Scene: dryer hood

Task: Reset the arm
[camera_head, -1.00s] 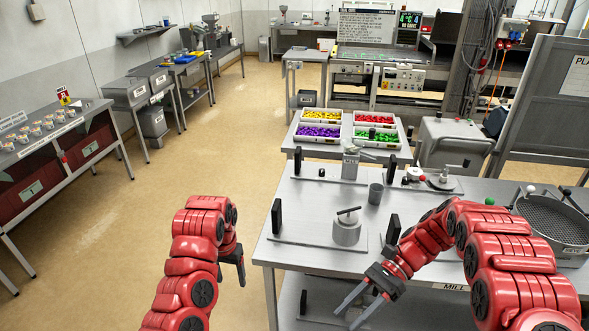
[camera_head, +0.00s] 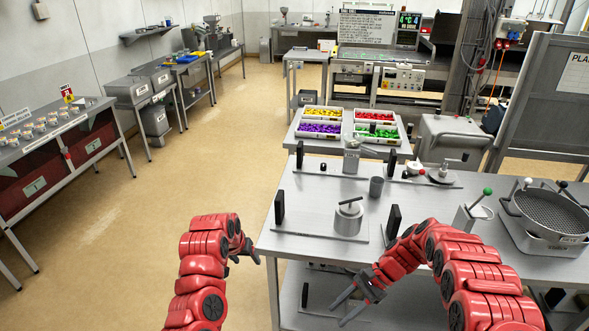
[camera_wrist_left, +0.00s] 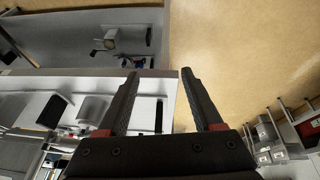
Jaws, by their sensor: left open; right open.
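My left arm comes in at the lower middle of the head view, and its gripper (camera_head: 246,254) hangs over the floor just left of the workbench (camera_head: 330,262). In the left wrist view the left gripper (camera_wrist_left: 158,100) shows two dark fingers spread apart with nothing between them. My right arm reaches in from the lower right, and its gripper (camera_head: 348,300) is open and empty in front of the workbench's near edge, above the lower shelf. Neither gripper touches an object.
Trays of coloured pieces (camera_head: 320,131) sit behind. A side table (camera_head: 60,140) is at left. The floor between (camera_head: 150,200) is clear.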

